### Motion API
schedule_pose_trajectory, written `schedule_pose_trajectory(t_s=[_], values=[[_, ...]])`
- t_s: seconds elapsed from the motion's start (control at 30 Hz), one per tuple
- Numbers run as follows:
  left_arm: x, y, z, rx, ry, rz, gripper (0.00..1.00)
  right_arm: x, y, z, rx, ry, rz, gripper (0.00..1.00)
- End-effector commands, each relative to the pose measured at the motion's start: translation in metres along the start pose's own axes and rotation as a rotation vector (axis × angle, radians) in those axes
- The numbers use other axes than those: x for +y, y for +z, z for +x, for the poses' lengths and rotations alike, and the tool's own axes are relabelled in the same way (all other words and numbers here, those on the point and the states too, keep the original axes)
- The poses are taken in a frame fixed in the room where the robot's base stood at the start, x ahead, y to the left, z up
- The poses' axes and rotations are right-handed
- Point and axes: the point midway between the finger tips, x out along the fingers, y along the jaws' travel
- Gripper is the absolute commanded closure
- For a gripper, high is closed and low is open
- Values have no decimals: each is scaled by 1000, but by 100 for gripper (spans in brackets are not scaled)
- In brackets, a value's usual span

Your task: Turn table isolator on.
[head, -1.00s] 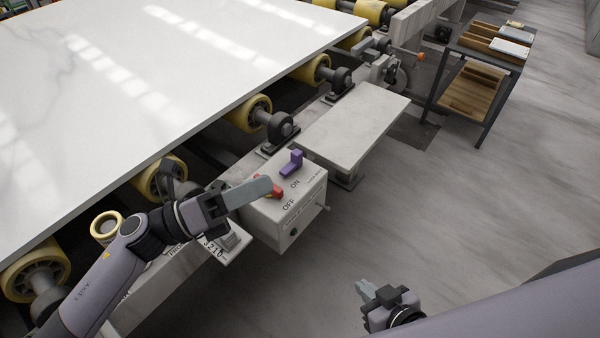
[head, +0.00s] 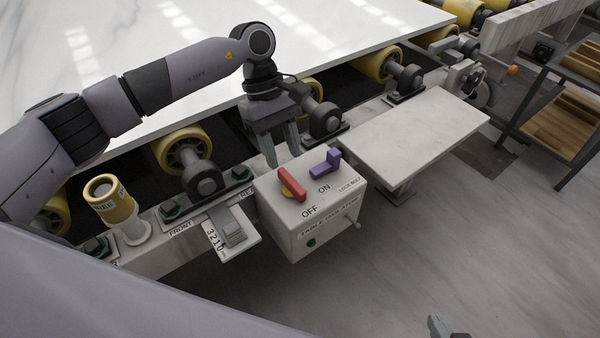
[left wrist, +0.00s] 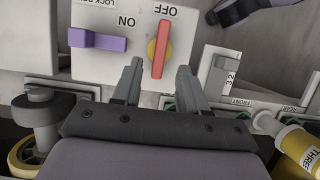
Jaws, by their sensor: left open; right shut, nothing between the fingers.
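The table isolator is a light grey box (head: 333,222) on the side of the slab table, marked OFF, ON and LOCK BOLT on top. Its red handle (head: 291,185) sits on a yellow base and points toward OFF; it also shows in the left wrist view (left wrist: 162,48). A purple lock bolt (head: 325,163) lies beside it, near ON. My left gripper (head: 281,157) is open and empty, pointing down at the box's far edge. In the left wrist view its fingertips (left wrist: 160,69) appear either side of the handle's near end. My right gripper (head: 447,328) is shut and empty, partly cut off at the bottom edge.
A white stone slab (head: 200,45) lies on yellow rollers (head: 183,152) behind the box. A lever plate marked with numbers (head: 232,233) is left of the box, with a yellow cylinder (head: 108,200) further left. A pale bench (head: 420,130) stands right. The floor in front is open.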

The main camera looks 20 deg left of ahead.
Motion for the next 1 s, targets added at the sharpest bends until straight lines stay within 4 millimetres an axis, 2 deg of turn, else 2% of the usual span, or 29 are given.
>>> schedule_pose_trajectory(t_s=[0.1, 0.3, 0.47, 0.7, 0.73, 0.8, 0.87, 1.0], values=[[-1, 1, 21, -4, -3, -1, 57, -1, -1, -1, 0, -1, 1, 100], [0, 2, 49, -5, -2, 0, 57, -1, -2, -1, 1, -1, 2, 100], [0, 2, 59, -5, 0, -1, 57, -2, -2, -2, 0, -1, 4, 100], [0, 2, 61, -5, 1, -1, 57, -2, 1, -2, -5, -1, 6, 100], [0, 2, 60, -5, 1, -1, 61, -2, 1, -2, -5, -1, 6, 100], [0, 2, 60, -5, 1, -1, 84, -2, 2, -3, -6, -1, 7, 100], [0, 2, 60, -5, 1, -1, 100, -2, 2, -3, -6, -1, 7, 100], [0, 2, 61, -5, 1, -1, 100, -2, 2, -3, -6, 0, 7, 100]])
